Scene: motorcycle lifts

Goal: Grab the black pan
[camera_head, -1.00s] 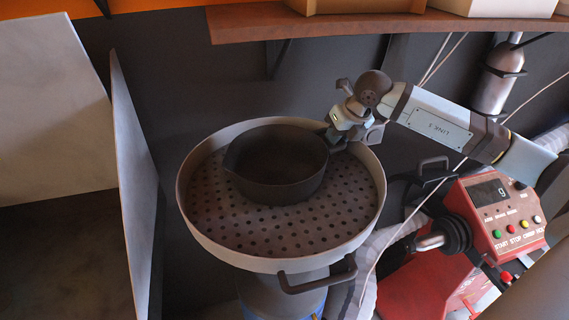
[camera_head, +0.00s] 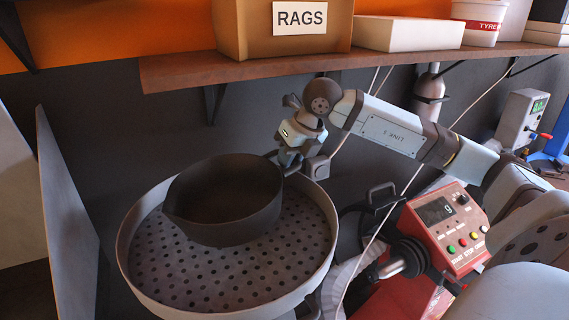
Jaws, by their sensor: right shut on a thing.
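The black pan (camera_head: 225,205) is a deep, dark pot with a pouring lip on its left and a handle at its upper right. It is over the round perforated tray (camera_head: 128,262), tilted, with its right side higher. Whether its lower left edge still touches the tray I cannot tell. My right gripper (camera_head: 284,166) comes in from the right and is shut on the pan's handle at the tray's back right rim. The fingertips are partly hidden by the gripper body. My left gripper is not in view.
A wooden shelf (camera_head: 180,73) with a RAGS box (camera_head: 240,30) runs above the tray. A red machine (camera_head: 440,235) with buttons and a black shaft stands right of the tray. A grey upright panel (camera_head: 68,215) stands at the left. A hanging cable crosses right of the tray.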

